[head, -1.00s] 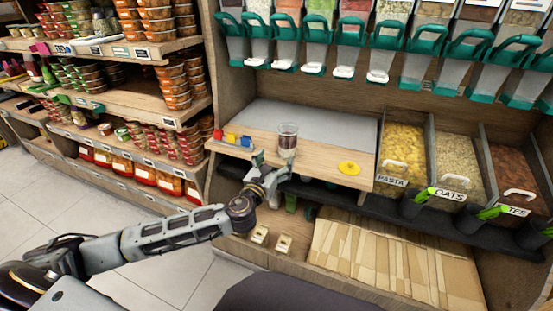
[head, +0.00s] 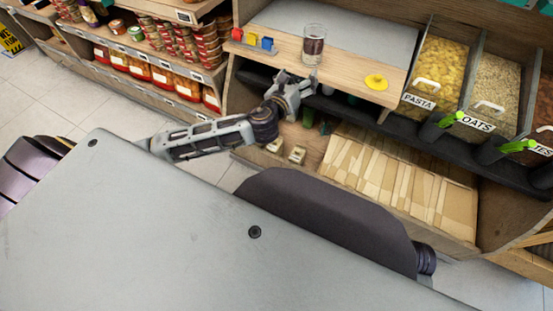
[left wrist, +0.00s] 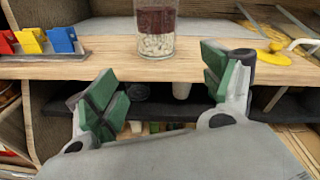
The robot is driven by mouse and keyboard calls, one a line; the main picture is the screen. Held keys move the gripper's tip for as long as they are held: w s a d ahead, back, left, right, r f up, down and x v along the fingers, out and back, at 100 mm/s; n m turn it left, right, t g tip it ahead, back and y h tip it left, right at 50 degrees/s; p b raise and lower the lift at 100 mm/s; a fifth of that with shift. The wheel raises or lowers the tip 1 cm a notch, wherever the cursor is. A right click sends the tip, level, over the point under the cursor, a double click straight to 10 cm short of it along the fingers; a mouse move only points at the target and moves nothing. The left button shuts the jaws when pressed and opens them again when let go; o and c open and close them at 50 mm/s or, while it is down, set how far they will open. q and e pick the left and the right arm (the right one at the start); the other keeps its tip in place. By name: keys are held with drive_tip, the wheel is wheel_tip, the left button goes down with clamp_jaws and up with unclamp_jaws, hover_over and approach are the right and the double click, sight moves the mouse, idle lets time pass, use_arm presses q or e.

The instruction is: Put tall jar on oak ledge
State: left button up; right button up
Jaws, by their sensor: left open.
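The tall jar (head: 313,46) is clear glass with dark red filling over a pale layer. It stands upright on the oak ledge (head: 352,70), near the front edge. In the left wrist view the jar (left wrist: 156,28) is cut off at the top, and the ledge's front edge (left wrist: 110,60) runs across. My left gripper (head: 297,82) is open and empty in front of the ledge edge, apart from the jar. Its green-padded fingers (left wrist: 160,80) are spread wide, with the jar beyond the gap between them. My right gripper is not in view.
Red, yellow and blue blocks (head: 252,40) sit at the ledge's left end. A yellow disc (head: 376,82) lies to the right. Bins of pasta (head: 440,65) and oats stand further right. Paper bags (head: 390,180) fill the lower shelf.

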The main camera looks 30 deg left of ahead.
use_arm(q)
drive_tip(key=s+d+f+n+g+h, duration=0.1)
drive_tip(key=s+d+f+n+g, duration=0.2)
drive_tip(key=s+f+n+g, duration=0.3)
drive_tip(key=s+d+f+n+g+h, duration=0.1)
drive_tip(key=s+f+n+g, duration=0.5)
drive_tip(key=s+f+n, duration=1.1)
drive_tip(key=s+d+n, duration=0.1)
drive_tip(key=s+n, duration=0.3)
drive_tip(key=n, duration=0.3)
drive_tip(key=shift+s+d+h, duration=0.2)
drive_tip(key=shift+d+h, duration=0.2)
